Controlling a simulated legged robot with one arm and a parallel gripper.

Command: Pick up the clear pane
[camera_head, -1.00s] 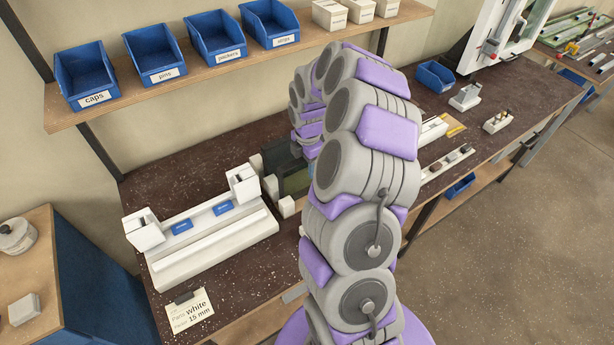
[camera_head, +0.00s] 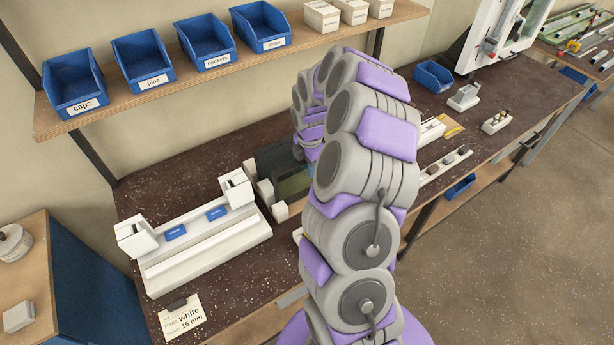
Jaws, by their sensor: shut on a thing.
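A rack with small white end blocks (camera_head: 280,211) stands on the bench just left of my arm. A dark pane (camera_head: 268,165) and a greenish see-through pane (camera_head: 292,186) stand upright in it, partly hidden by my arm. I cannot make out a clear pane for certain. My arm arches over and comes down behind its own links near the rack. My gripper's fingers are hidden behind the arm, so what they hold does not show.
A long white clamp fixture (camera_head: 207,247) with two blue labels lies left on the dark bench (camera_head: 240,290). A card reading white 15 mm (camera_head: 182,318) lies in front. Blue bins (camera_head: 143,62) line the shelf above. Small fixtures (camera_head: 465,97) stand on the right of the bench.

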